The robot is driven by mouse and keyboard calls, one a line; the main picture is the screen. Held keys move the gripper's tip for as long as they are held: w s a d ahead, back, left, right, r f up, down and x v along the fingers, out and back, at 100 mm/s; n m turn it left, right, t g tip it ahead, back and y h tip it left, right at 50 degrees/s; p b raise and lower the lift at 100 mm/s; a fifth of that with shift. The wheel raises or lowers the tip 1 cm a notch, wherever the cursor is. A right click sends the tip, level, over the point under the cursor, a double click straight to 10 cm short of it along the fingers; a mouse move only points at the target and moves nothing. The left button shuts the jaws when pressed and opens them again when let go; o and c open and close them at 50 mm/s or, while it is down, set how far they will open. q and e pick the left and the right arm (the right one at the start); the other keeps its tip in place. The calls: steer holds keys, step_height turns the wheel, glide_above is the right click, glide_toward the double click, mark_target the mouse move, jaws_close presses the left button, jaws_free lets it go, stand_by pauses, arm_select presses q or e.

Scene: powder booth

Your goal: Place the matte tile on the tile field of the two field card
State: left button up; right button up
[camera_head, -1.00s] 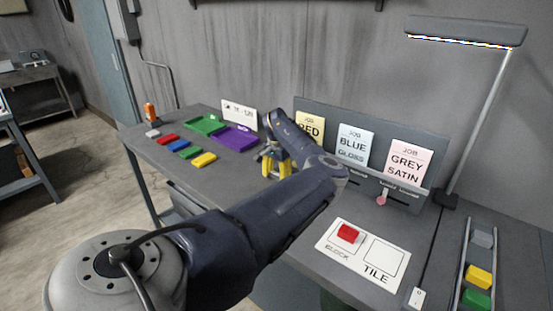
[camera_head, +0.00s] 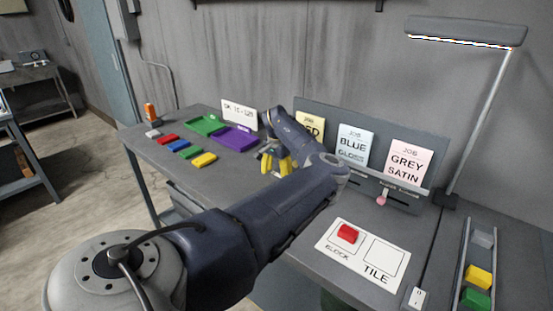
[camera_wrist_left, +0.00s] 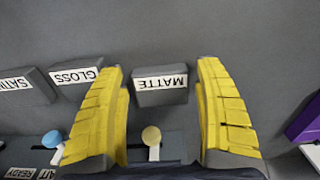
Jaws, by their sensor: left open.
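The two field card (camera_head: 340,268) lies flat on the bench at front right. A red block (camera_head: 348,233) sits on its block field; the tile field (camera_head: 384,256) is bare. My left gripper (camera_head: 277,163) is over the bench near the left end of the job board, fingers pointing down, partly hidden by my arm. In the left wrist view the yellow fingers (camera_wrist_left: 161,68) are open. A dark grey tile labelled MATTE (camera_wrist_left: 160,91) shows between them, with no clear contact. My right gripper is in neither view.
GLOSS (camera_wrist_left: 77,76) and SATIN (camera_wrist_left: 22,90) pieces lie beside the matte one. The job board (camera_head: 385,140) stands behind. Green (camera_head: 204,125) and purple (camera_head: 236,139) trays and several coloured blocks are at left. A rack (camera_head: 462,262) with coloured blocks is at right.

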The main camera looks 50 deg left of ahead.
mark_target(276, 175)
arm_select(q)
step_height(276, 175, up, 11)
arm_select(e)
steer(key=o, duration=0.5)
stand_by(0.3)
